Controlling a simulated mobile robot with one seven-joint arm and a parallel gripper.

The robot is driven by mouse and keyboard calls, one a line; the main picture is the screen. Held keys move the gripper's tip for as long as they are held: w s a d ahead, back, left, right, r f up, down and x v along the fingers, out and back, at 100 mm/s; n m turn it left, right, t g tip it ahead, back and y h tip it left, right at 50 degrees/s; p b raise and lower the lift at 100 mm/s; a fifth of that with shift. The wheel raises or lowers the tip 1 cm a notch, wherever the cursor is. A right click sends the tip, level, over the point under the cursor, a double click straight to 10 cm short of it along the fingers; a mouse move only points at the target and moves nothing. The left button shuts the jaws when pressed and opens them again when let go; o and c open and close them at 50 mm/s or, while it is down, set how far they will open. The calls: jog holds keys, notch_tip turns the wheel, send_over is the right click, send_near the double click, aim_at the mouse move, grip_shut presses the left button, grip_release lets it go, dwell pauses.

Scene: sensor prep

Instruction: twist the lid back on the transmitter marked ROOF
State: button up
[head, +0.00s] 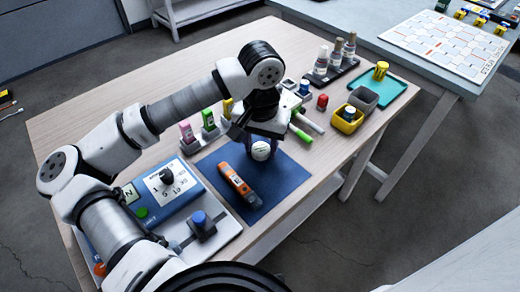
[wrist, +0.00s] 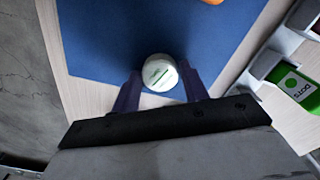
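An orange device (head: 238,183) with a pale label and a dark end lies on the mat, left of the gripper. I cannot read the word ROOF on anything, so I cannot tell which piece is the marked transmitter or its lid.
A blue device with a dial (head: 167,183) and a blue-capped block (head: 201,223) stand at left. Pink, green and yellow boxes stand in holders behind the mat; the green one (wrist: 294,84) reads DOTS. Yellow bin (head: 346,121), grey bin (head: 364,98) and teal tray (head: 397,88) are at right.

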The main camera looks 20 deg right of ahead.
jog(key=c, duration=0.3)
jog(key=shift+r, duration=0.15)
jog(key=shift+r+p, duration=1)
jog(key=shift+r, duration=1.35)
